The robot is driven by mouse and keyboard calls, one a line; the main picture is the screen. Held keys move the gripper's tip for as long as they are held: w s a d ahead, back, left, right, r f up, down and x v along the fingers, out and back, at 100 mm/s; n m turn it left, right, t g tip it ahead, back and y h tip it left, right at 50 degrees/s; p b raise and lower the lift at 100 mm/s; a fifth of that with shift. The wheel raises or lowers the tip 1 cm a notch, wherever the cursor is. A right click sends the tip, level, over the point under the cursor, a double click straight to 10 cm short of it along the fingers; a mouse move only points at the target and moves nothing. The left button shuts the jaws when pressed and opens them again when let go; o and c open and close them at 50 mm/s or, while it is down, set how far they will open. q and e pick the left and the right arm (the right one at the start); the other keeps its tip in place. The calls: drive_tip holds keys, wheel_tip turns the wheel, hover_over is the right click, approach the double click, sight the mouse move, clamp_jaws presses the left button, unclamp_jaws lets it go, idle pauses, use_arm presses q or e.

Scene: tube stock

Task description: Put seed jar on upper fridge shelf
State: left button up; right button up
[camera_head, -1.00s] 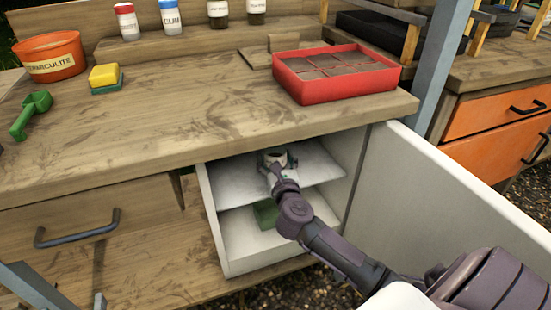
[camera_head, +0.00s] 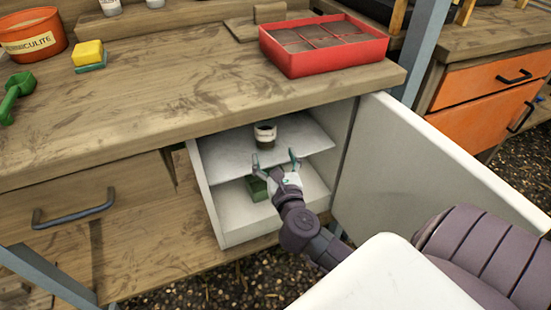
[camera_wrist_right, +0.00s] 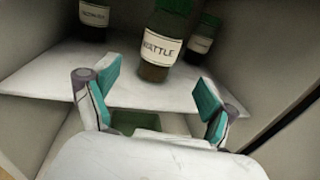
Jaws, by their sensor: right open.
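A seed jar (camera_head: 264,136) with a white label stands upright on the upper fridge shelf (camera_head: 222,155). In the right wrist view this jar (camera_wrist_right: 165,42) has a green lid and a label that reads "WATTLE". My right gripper (camera_head: 275,160) is open and empty in front of the shelf edge, apart from the jar. In the right wrist view its teal-padded fingers (camera_wrist_right: 155,92) are spread wide below and in front of the jar. The fridge door (camera_head: 430,175) stands open to the right. My left gripper is not in view.
Two other labelled jars stand deeper on the shelf, one at left (camera_wrist_right: 94,14) and one at right (camera_wrist_right: 203,38). A green box (camera_head: 256,188) sits on the lower shelf. A red tray (camera_head: 322,50) is on the bench above, near its front edge.

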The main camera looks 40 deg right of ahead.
drive_tip(key=s+a+r+n+t+y, duration=0.1)
drive_tip(key=s+a+r+n+y, duration=0.25)
drive_tip(key=a+n+y, duration=0.75)
drive_tip(key=s+a+r+n+t+y, duration=0.1)
drive_tip(key=s+a+r+n+y, duration=0.2)
drive_tip(key=a+n, duration=0.9)
drive_tip(key=s+d+f+n+g+h, duration=0.2)
drive_tip(key=f+n, duration=0.3)
drive_tip(key=n, duration=0.5)
drive_tip(key=s+d+f+n+g+h, duration=0.2)
drive_tip(key=d+f+n+g, duration=0.3)
drive_tip(key=n, duration=0.5)
drive_tip(key=shift+f+h, duration=0.35)
drive_tip(key=shift+h, duration=0.05)
drive_tip(key=shift+a, duration=0.1)
